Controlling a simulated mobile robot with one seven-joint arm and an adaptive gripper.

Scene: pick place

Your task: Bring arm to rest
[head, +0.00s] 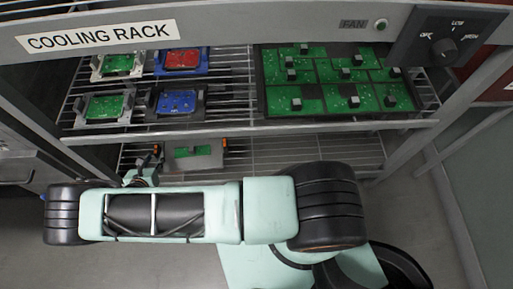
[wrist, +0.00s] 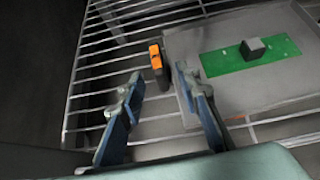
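My gripper (wrist: 158,74) is open and empty, with its two blue-grey fingers spread apart in the wrist view. In the head view my gripper (head: 150,162) is small and partly hidden by my arm, at the left front of the cooling rack's lower shelf. Close to its right is a grey tray (head: 208,156) holding a green circuit board (head: 190,152). The tray (wrist: 190,110) also shows in the wrist view, with an orange-and-black clip (wrist: 156,62) at its left edge. The fingertips look near the clip; contact is not clear.
The upper wire shelf (head: 230,75) holds several boards in fixtures at left and a large dark panel of green boards (head: 337,62) at right. The lower shelf (head: 300,155) is bare at right. The rack's front rail (head: 250,132) is above my gripper in the picture. A fan dial (head: 445,46) is at top right.

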